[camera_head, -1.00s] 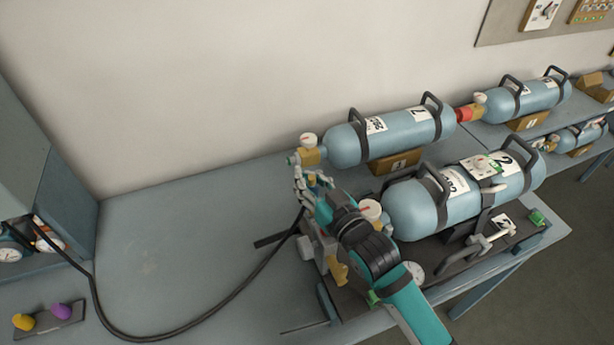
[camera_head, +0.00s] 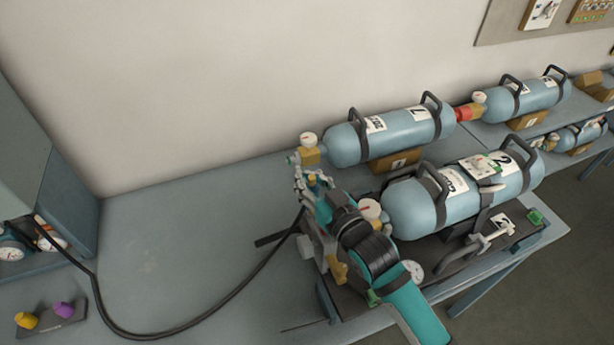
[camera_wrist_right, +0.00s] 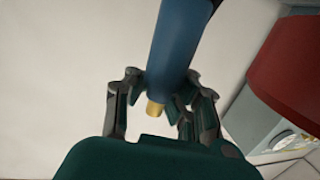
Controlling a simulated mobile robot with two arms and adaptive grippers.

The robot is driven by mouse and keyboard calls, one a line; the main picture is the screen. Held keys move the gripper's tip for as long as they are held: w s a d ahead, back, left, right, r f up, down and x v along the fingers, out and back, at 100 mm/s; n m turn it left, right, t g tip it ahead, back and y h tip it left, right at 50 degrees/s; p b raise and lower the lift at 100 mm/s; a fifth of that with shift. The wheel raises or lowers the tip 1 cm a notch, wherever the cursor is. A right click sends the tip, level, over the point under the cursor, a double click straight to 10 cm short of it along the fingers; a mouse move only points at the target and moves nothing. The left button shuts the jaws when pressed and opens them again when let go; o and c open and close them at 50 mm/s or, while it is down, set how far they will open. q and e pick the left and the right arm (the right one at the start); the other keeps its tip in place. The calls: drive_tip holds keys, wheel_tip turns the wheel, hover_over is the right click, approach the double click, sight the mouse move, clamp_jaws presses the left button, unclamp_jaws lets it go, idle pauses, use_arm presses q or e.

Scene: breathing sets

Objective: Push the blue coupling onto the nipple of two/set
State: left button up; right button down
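My right gripper (camera_head: 312,176) is by the valve end of the rear cylinder, left of the front set. In the right wrist view its fingers (camera_wrist_right: 162,88) stand on both sides of a blue cylindrical piece, which looks like the blue coupling (camera_wrist_right: 176,45). They appear closed against it, and a brass end (camera_wrist_right: 154,109) points toward my palm. The front set, a light-blue cylinder marked 2 (camera_head: 460,203), lies on a dark frame with a gauge (camera_head: 370,209) at its left end. I cannot make out its nipple; my arm covers part of that area. My left gripper is out of view.
A second light-blue cylinder (camera_head: 400,140) lies behind on a brown block. A black hose (camera_head: 237,290) runs from the left cabinet (camera_head: 30,150) to beside my right gripper. Yellow (camera_head: 26,320) and purple (camera_head: 63,309) pieces stand at lower left.

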idle(0.6)
drive_tip(key=shift+f+b, duration=0.45)
drive_tip(key=shift+f, duration=0.75)
drive_tip(key=c, duration=1.2)
unclamp_jaws()
drive_tip(key=shift+s+f, duration=0.1)
drive_tip(key=shift+f, duration=0.1)
drive_tip(key=r+v, duration=0.1)
drive_tip(key=v, duration=1.1)
drive_tip(key=shift+d+f, duration=0.1)
